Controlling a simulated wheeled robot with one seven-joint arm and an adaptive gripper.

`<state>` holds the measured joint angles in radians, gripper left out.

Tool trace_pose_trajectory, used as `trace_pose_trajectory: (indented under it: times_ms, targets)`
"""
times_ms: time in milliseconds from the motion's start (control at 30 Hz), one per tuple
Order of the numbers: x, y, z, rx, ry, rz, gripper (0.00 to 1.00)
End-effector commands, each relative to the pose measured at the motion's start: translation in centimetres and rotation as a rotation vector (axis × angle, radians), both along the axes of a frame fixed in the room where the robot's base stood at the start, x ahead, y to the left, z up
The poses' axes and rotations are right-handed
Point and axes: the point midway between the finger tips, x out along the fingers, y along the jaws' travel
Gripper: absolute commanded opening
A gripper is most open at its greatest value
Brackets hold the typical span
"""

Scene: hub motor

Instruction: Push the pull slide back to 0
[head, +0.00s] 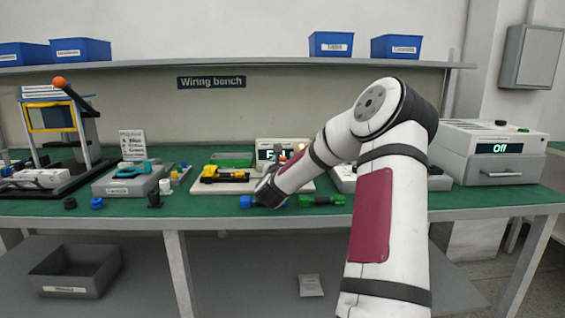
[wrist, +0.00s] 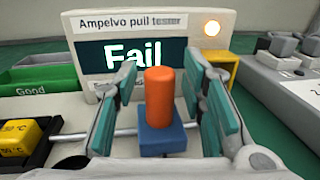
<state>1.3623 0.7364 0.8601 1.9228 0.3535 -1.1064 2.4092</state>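The pull tester (wrist: 135,27) reads "Fail" on its display, with a lit orange lamp at its upper right. The pull slide shows in the wrist view as a blue block (wrist: 161,139) with an upright orange knob (wrist: 159,95). A metal rod runs beside the block. My gripper (wrist: 157,112) is open, with one teal-padded finger on each side of the knob. I see gaps between the knob and both pads. In the head view my arm hides most of the slide area and part of the tester (head: 265,154). No zero mark is visible.
A green "Good" bin (wrist: 35,79) and yellow parts (wrist: 18,137) sit left of the slide. A yellow bracket (wrist: 219,66) stands to the right. A blue piece (head: 246,202) and a green piece (head: 322,201) lie near the bench's front edge.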

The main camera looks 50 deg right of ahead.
Motion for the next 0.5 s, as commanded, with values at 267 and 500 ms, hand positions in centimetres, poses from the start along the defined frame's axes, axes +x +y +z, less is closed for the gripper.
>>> trace_pose_trajectory:
  times_ms: [267, 500]
  targets:
    - [0.0, 0.0, 0.0, 0.000, 0.000, 0.000, 0.00]
    - [2.1, 1.8, -0.2, -0.001, -0.002, 0.006, 0.00]
